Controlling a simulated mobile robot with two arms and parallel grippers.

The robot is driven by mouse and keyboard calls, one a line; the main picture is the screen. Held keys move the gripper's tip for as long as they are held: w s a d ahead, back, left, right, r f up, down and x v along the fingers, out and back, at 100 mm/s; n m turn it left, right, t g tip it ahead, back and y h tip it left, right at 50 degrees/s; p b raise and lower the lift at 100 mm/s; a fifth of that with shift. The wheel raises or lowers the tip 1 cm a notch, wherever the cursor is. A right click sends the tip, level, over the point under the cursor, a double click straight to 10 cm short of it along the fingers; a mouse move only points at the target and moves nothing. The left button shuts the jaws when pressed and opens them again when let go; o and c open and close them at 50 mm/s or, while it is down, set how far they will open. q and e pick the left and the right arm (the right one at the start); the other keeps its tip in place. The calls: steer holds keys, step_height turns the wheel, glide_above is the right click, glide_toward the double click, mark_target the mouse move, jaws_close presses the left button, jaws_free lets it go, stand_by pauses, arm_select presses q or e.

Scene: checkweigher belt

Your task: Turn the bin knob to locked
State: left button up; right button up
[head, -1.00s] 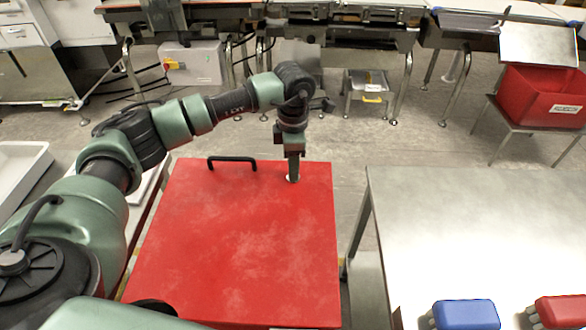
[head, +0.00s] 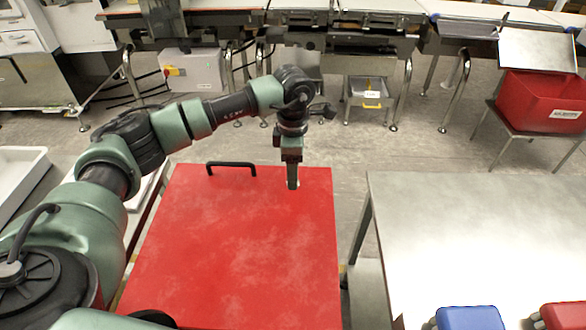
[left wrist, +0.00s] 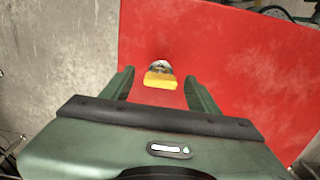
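The red bin lid (head: 240,250) lies flat in front of me, with a black bar handle (head: 231,168) near its far edge. The knob (left wrist: 160,81) is yellow on a round metal base, set near an edge of the lid in the left wrist view. My left gripper (head: 292,186) points down over the far right part of the lid and mostly hides the knob in the head view. In the left wrist view its fingers are apart, one on each side of the knob, with gaps between. I cannot read any lock marking. My right gripper is not in view.
A red crate (head: 540,100) sits on a stand at the far right. Grey floor lies beyond the lid.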

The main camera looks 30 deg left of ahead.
arm_select(q)
step_height(320, 180, up, 8)
steer(key=shift+f+b, duration=0.1)
steer(key=shift+b, duration=0.5)
stand_by(0.4)
